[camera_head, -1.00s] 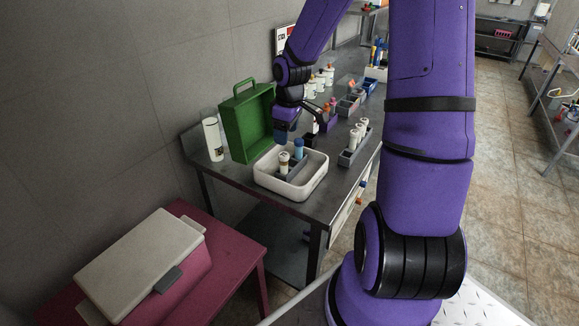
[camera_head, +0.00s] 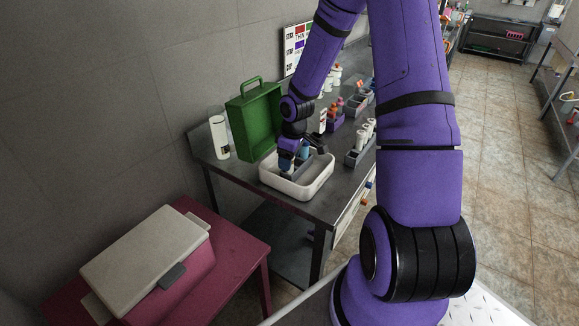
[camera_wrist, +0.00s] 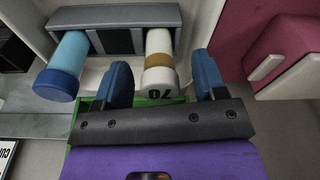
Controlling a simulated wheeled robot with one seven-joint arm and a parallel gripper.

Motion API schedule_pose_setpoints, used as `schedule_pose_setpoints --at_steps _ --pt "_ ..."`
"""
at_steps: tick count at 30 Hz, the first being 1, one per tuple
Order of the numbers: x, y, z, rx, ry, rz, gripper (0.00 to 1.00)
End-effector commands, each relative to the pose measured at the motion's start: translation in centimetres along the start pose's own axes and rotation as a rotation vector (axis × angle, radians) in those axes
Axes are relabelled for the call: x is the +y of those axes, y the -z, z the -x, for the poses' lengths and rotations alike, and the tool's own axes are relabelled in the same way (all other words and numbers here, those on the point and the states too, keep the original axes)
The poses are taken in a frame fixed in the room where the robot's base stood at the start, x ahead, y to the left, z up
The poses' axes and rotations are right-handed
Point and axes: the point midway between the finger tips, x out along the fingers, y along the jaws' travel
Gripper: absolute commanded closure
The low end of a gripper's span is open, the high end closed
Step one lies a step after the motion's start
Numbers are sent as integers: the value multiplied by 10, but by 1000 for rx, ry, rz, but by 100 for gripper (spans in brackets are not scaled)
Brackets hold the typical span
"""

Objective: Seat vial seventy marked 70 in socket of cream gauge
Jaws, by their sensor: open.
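The vial marked 70 (camera_wrist: 158,68), white with a tan band, stands in a grey rack (camera_wrist: 152,17) in the wrist view. My gripper (camera_wrist: 162,78) is open, with one blue fingertip on each side of this vial; I cannot tell whether they touch it. In the head view my gripper (camera_head: 288,163) is low over the white tray (camera_head: 300,191) that holds the rack, hiding most of the vial. A blue vial (camera_wrist: 63,66) stands in the same rack, also seen in the head view (camera_head: 304,150). I cannot identify the cream gauge for certain.
A white cylinder with a dark patch (camera_head: 219,138) stands on the steel table's left side, beside an open green case (camera_head: 253,120). Another grey rack with white vials (camera_head: 363,142) is right of the tray. A cooler box (camera_head: 150,262) sits on the maroon table.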

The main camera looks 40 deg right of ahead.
Motion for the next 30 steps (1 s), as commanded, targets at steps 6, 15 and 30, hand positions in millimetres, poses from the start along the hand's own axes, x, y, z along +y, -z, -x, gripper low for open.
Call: schedule_pose_setpoints --at_steps 6,15,30 --pt "0 0 -17 1 -2 1 36" --pt "1 0 -17 1 -3 0 56" --pt "1 1 -11 2 -3 -1 94"
